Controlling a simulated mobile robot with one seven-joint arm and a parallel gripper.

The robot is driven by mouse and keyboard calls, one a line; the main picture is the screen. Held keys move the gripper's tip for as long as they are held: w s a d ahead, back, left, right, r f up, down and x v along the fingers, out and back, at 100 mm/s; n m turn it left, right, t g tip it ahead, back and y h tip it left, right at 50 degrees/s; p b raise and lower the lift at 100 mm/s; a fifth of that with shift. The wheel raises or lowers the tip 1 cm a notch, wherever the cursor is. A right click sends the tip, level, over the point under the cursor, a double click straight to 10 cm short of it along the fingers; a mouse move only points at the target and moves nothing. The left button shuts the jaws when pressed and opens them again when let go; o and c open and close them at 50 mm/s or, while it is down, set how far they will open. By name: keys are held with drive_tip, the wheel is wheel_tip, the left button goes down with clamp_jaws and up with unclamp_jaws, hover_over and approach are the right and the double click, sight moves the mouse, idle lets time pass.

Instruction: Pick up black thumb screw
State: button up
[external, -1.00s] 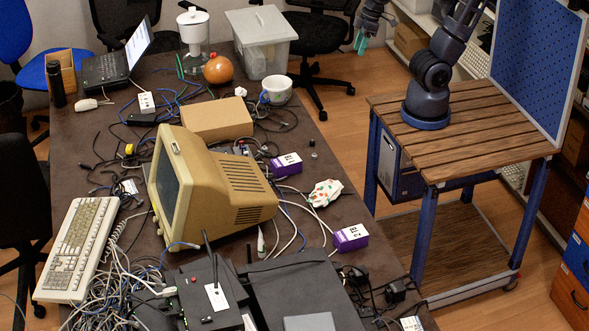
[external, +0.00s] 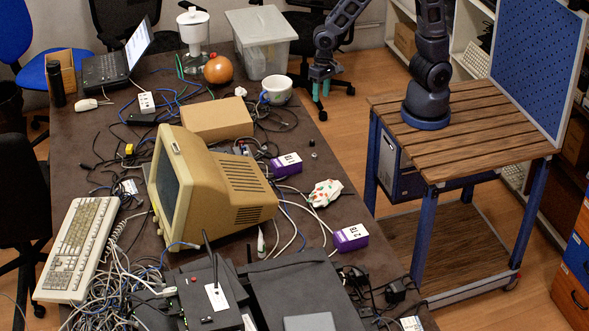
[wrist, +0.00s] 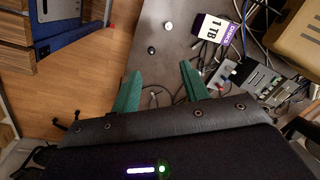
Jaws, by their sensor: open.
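My gripper (external: 320,92) is open and empty, with teal fingers pointing down, above and behind the pieces near the table's right edge. In the wrist view both pieces lie ahead of the open fingers (wrist: 160,72).
The purple-and-white box (external: 286,164), labelled 1 TB, stands close to the pieces. A white cup (external: 277,90), a cardboard box (external: 217,119), a beige monitor (external: 215,185) and many loose cables crowd the table. The table top right of the pieces is clear up to its edge.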

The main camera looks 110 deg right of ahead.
drive_tip(key=w+d+f+m+g+h, duration=0.15)
drive_tip(key=d+f+m, duration=0.25)
drive_tip(key=f, duration=0.8)
hover_over(312, 141)
drive_tip(key=f, duration=0.4)
drive_tip(key=shift+s+d+f, duration=0.1)
drive_tip(key=shift+s+d, duration=0.05)
drive_tip(key=shift+d, duration=0.2)
drive_tip(key=shift+a+f, duration=0.15)
drive_tip(key=shift+f, duration=2.95)
clamp_jaws()
